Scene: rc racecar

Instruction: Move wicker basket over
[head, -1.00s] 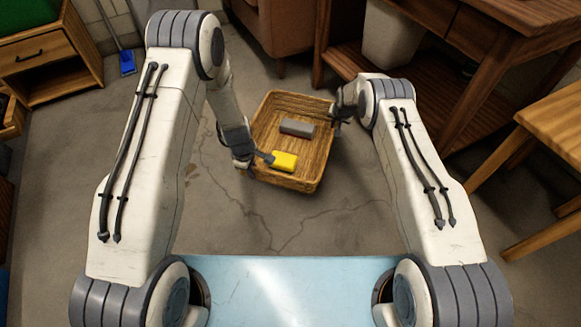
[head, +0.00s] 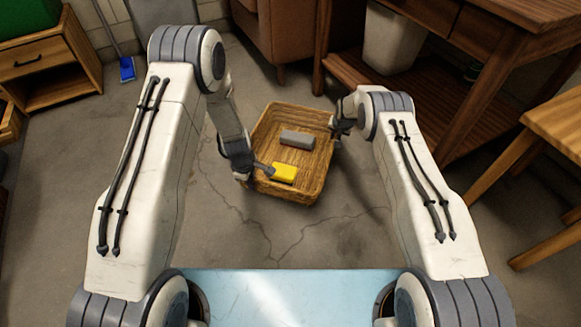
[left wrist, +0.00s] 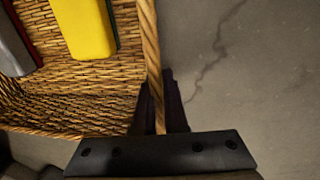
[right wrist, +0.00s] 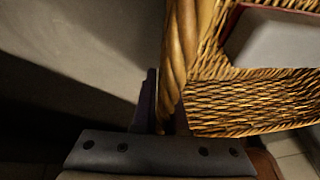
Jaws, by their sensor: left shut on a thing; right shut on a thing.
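The wicker basket (head: 310,185) is between my two arms in the head view, slightly turned. A grey block (head: 297,138) and a yellow block (head: 284,173) lie inside it. My left gripper (head: 247,172) is shut on the basket's rim at its left side. In the left wrist view the rim (left wrist: 152,60) runs between the fingers (left wrist: 160,105). My right gripper (head: 336,128) is at the right side. In the right wrist view its fingers (right wrist: 160,110) are shut on the thick woven rim (right wrist: 180,60). The fingertips are partly hidden.
Cracked concrete floor is clear in front of the basket. A wooden desk (head: 480,50) with a white bin (head: 393,42) under it stands at the back right. A wooden stool or table (head: 555,120) is at right. A brown leather armchair (head: 275,30) is behind the basket.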

